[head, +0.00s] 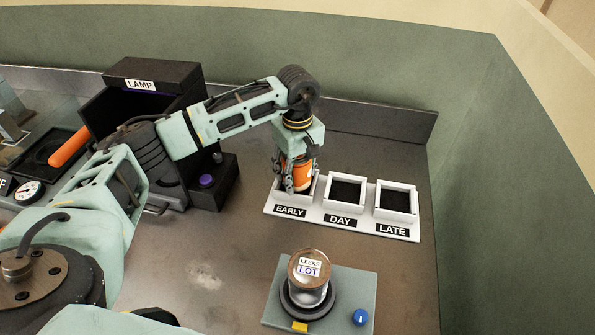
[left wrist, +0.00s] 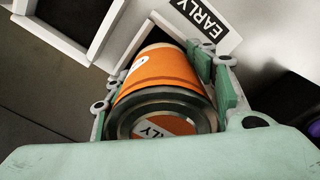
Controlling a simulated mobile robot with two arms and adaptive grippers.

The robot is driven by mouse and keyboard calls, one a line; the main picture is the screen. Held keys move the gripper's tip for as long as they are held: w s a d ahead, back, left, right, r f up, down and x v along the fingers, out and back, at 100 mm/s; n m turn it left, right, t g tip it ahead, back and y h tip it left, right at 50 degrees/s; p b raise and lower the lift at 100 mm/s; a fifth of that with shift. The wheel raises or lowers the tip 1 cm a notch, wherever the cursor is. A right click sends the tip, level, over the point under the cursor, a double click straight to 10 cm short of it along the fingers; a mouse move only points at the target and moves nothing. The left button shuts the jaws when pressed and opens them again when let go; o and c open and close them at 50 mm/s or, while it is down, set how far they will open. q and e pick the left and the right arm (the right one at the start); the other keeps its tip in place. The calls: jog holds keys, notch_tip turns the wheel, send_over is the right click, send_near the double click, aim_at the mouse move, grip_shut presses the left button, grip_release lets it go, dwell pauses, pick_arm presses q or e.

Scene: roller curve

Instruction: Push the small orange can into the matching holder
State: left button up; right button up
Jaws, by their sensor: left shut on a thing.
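The small orange can (head: 303,175) is in my left gripper (head: 296,180), at the EARLY holder (head: 281,196) of a white three-part rack. In the left wrist view the orange can (left wrist: 163,75) lies between the gripper's fingers, and its end shows a partly readable label ending in "RLY". The can's far end reaches the EARLY holder's opening; how deep it sits is hidden. The DAY holder (head: 327,200) and the LATE holder (head: 378,209) are empty. My right gripper is not in view.
A jar labelled LEEKS LOT (head: 308,280) stands on a grey plate with a blue knob (head: 360,317) in front of the rack. A black LAMP box (head: 155,75) stands at the back left. Bare counter lies right of the plate.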

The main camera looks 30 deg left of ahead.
pick_arm(q)
jog(key=shift+s+d+f+b, duration=0.2)
jog(key=shift+s+f+b, duration=0.2)
jog(key=shift+f, duration=0.25)
jog(key=o, duration=1.3)
jog(key=shift+w+f, duration=0.1)
jog(key=shift+w, duration=0.15)
jog(key=shift+r, duration=0.2)
jog(key=shift+o, duration=0.4)
jog(key=o, duration=0.6)
jog(key=shift+w+a, duration=0.1)
jog(key=shift+a, duration=0.05)
jog(key=shift+o, duration=0.2)
